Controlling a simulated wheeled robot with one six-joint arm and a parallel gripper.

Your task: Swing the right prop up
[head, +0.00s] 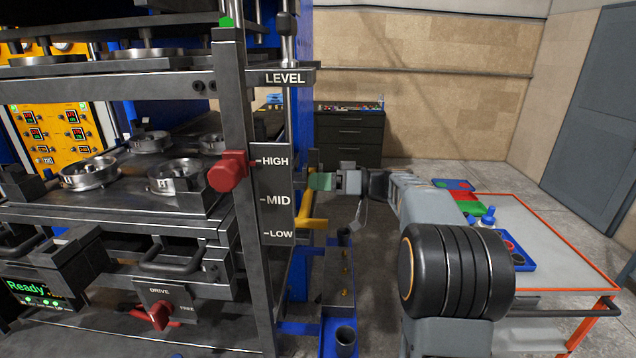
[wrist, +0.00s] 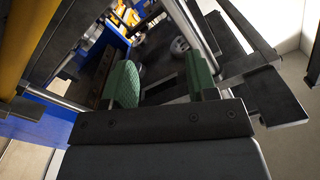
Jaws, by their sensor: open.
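A yellow bar (head: 306,213), which looks like the right prop, shows at the right side of the press, beside the LOW end of the level scale and partly hidden by the press frame. In the wrist view a yellow bar (wrist: 24,42) runs along the upper left edge, outside the jaws. My gripper (head: 322,181) is just above and right of the bar in the head view. In the wrist view my gripper (wrist: 162,82) has its green pads spread apart, with no yellow bar between them. I cannot tell whether any part of it touches the press.
The press has a red knob (head: 228,171) near HIGH and a DRIVE/FREE switch (head: 159,312). A blue stand (head: 340,285) is below my gripper. A red-edged table (head: 545,240) with trays stands at the right. A dark drawer cabinet (head: 349,135) is at the back.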

